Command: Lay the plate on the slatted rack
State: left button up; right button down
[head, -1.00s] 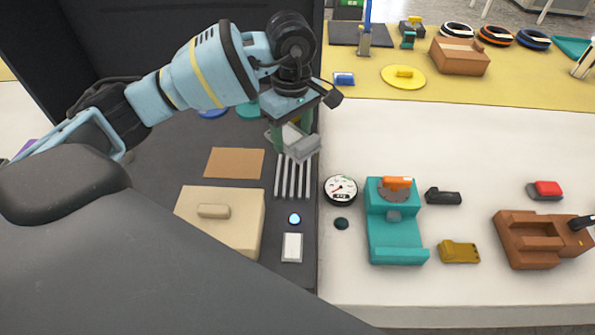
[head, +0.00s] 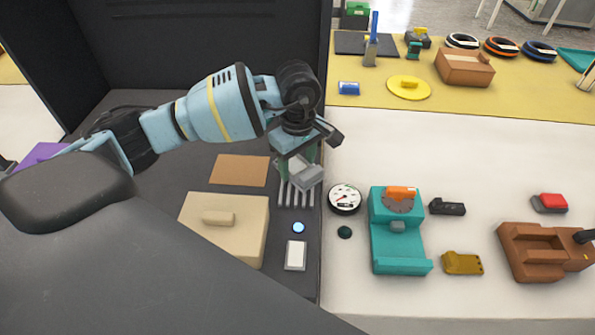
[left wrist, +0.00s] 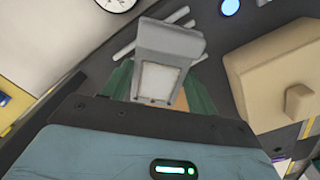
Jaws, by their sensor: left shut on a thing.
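My left gripper (head: 296,160) is shut on a grey plate (head: 309,178) with a thicker block-like end. In the left wrist view the plate (left wrist: 168,45) sits between the green fingers and shows a pale rectangular panel. The slatted rack (head: 296,198), a row of pale parallel bars, lies on the dark surface. The plate covers the rack's far part in the head view. Slats of the rack (left wrist: 124,51) show beside the plate in the left wrist view. I cannot tell whether the plate touches the rack. My right gripper is not in view.
A brown flat sheet (head: 239,170) and a beige box with a handle (head: 228,237) lie left of the rack. A round gauge (head: 345,198) and a teal fixture (head: 399,247) stand to its right. A blue button (head: 298,228) and a white switch (head: 295,255) are in front.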

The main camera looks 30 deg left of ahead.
aim_at(298, 168)
pick_arm(q)
jog(key=shift+f, duration=1.75)
jog(key=shift+f, duration=0.15)
jog(key=o, duration=1.3)
notch_tip(298, 168, up, 12)
jog(key=shift+r, duration=0.15)
